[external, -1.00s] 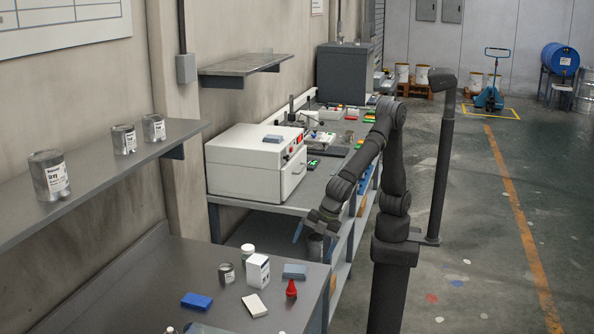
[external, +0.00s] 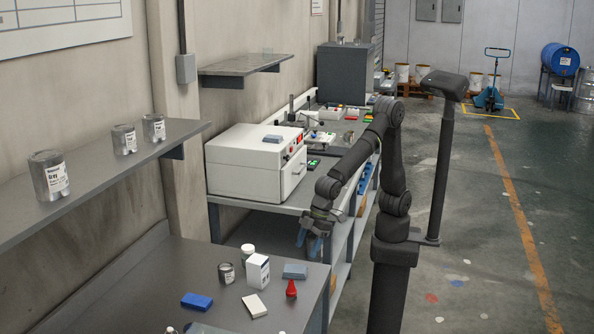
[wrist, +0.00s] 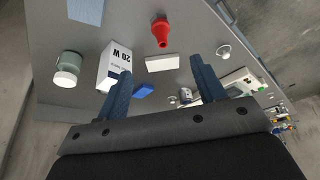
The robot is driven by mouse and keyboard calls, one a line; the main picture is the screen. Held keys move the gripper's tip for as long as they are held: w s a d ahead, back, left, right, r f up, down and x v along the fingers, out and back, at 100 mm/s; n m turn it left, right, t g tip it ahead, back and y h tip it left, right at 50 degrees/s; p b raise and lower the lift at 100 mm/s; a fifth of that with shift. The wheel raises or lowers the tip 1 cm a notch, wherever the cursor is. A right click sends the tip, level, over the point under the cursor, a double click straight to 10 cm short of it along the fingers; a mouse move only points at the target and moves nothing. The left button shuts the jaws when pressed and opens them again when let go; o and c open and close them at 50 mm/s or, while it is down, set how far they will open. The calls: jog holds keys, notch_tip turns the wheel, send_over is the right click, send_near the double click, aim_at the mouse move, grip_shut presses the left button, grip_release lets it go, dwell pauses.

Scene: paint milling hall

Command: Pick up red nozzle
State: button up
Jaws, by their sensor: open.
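The red nozzle (external: 291,289) stands on the grey bench near its right edge, between a white block and a blue-grey block. It also shows at the top middle of the wrist view (wrist: 161,32), beyond my fingertips. My gripper (external: 314,243) is open and empty, above and behind the nozzle, near the bench's far right corner. In the wrist view its two blue fingers (wrist: 159,75) are spread wide with nothing between them touching.
Close to the nozzle are a white box (external: 258,270), a blue-grey block (external: 295,271) and a white block (external: 255,305). A blue block (external: 197,301), a small can (external: 226,273) and a white-capped jar (external: 247,252) are farther left. A shelf with cans (external: 110,165) hangs at left.

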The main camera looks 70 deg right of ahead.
send_near(293, 289)
jog(key=f, duration=0.1)
jog(key=w+f, duration=0.1)
jog(key=f, duration=0.1)
jog(key=w+f, duration=0.1)
jog(key=f, duration=0.1)
jog(key=shift+f, duration=0.1)
jog(key=shift+s+x, duration=0.15)
jog(key=shift+x, duration=1.2)
jog(key=shift+s+x, duration=0.1)
jog(key=shift+x, duration=1.25)
jog(key=c, duration=1.1)
